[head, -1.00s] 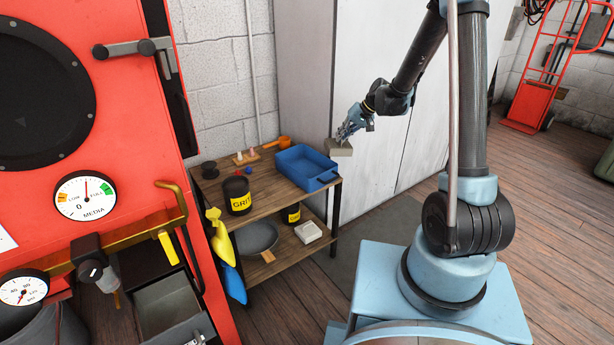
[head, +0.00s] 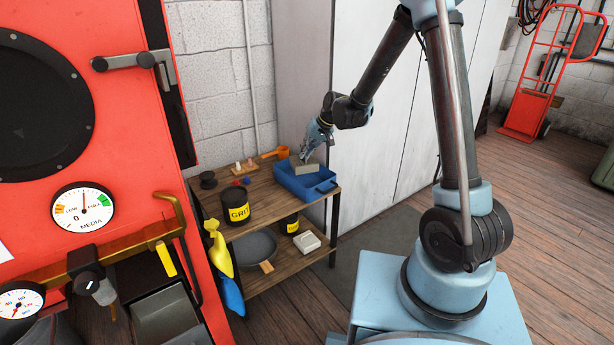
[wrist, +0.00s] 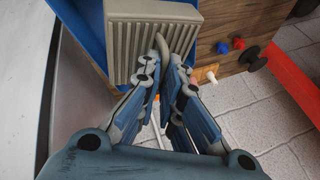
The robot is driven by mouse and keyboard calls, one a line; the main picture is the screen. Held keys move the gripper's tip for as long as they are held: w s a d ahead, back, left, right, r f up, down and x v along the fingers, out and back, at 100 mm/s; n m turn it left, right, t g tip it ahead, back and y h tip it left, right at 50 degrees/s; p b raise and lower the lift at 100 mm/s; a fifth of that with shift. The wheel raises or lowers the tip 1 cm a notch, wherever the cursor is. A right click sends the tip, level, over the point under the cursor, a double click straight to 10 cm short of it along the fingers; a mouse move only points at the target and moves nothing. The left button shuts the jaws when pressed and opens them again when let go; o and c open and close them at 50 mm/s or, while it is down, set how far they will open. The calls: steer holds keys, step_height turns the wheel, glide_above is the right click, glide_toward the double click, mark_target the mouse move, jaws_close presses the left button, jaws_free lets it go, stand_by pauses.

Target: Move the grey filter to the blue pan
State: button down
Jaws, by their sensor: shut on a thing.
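The grey filter (head: 307,169) is a ribbed block held at the tip of my gripper (head: 305,155). In the head view it appears over the blue pan (head: 321,190), which sits on the top shelf of the wooden cart. In the wrist view the filter (wrist: 150,35) shows its pleated face, with the fingers of my gripper (wrist: 165,60) shut at its lower right edge. The pan's blue wall (wrist: 85,35) shows to the left of and behind the filter. I cannot tell whether the filter touches the pan floor.
The black grit tub (head: 236,201), an orange scoop (head: 275,153) and small coloured pegs (head: 244,166) share the top shelf (head: 268,193). A white cabinet (head: 385,140) stands close to the right of the pan. The red blasting machine (head: 130,110) is at left.

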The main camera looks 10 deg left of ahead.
mark_target(306, 167)
steer(key=shift+f, duration=3.85)
steer(key=c, duration=1.8)
jaws_free()
